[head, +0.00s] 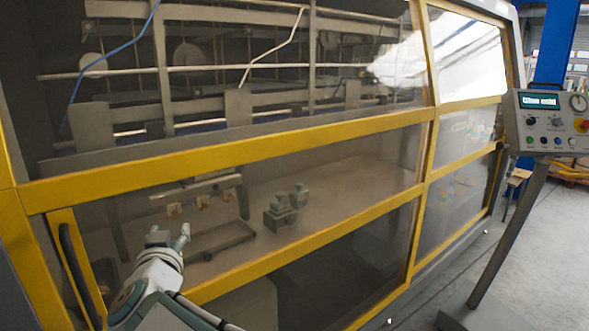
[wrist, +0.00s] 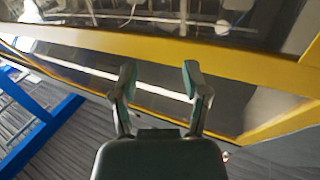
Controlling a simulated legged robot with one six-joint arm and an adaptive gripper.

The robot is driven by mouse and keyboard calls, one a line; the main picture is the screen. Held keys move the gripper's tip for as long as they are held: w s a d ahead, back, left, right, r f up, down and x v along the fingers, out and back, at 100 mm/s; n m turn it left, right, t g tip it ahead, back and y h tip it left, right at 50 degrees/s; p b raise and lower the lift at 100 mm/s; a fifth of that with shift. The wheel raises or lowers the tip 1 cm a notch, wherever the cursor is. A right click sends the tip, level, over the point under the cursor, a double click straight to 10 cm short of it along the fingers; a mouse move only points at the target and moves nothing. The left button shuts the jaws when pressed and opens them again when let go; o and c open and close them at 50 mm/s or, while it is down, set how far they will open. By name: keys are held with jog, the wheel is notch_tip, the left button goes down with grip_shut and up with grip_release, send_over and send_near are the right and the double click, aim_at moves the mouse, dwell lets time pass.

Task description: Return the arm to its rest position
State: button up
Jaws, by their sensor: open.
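My gripper (head: 169,238) is at the lower left of the head view, in front of the machine's lower window panel near the dark door handle. In the wrist view my gripper (wrist: 158,80) shows two fingers spread apart with nothing between them. The arm reaches up from the bottom edge of the head view. A yellow frame bar (wrist: 235,62) of the machine crosses behind the fingertips in the wrist view. Whether the fingers touch the panel cannot be told.
The case packer's yellow frame (head: 230,156) and clear panels fill the left and middle. A dark handle (head: 80,262) is on the lower left door. A control panel (head: 550,122) reading "Glue cold" stands on a post at right. Grey floor (head: 545,245) is open there.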

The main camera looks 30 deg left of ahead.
jog(key=w+d+r+g, duration=0.1)
jog(key=w+d+r, duration=0.1)
jog(key=w+d, duration=0.85)
jog(key=w+d+f+m+g+h, duration=0.15)
jog(key=d+h, duration=0.25)
jog(key=d, duration=1.7)
jog(key=s+d+f+m+g+h, duration=0.1)
jog(key=s+d+f, duration=0.3)
jog(key=d, duration=0.5)
jog(key=s+d+f+m+g+h, duration=0.2)
jog(key=s+d+f+m+h, duration=0.1)
jog(key=d, duration=0.7)
jog(key=s+d+f+m+g+h, duration=0.1)
jog(key=s+d+f+m+h, duration=0.1)
jog(key=s+d+f+h, duration=0.2)
jog(key=s+d+f, duration=0.2)
jog(key=s+d, duration=0.2)
jog(key=d, duration=0.1)
jog(key=shift+s+d+f+m+g, duration=0.15)
jog(key=shift+f+m+g, duration=0.2)
jog(key=shift+f, duration=0.05)
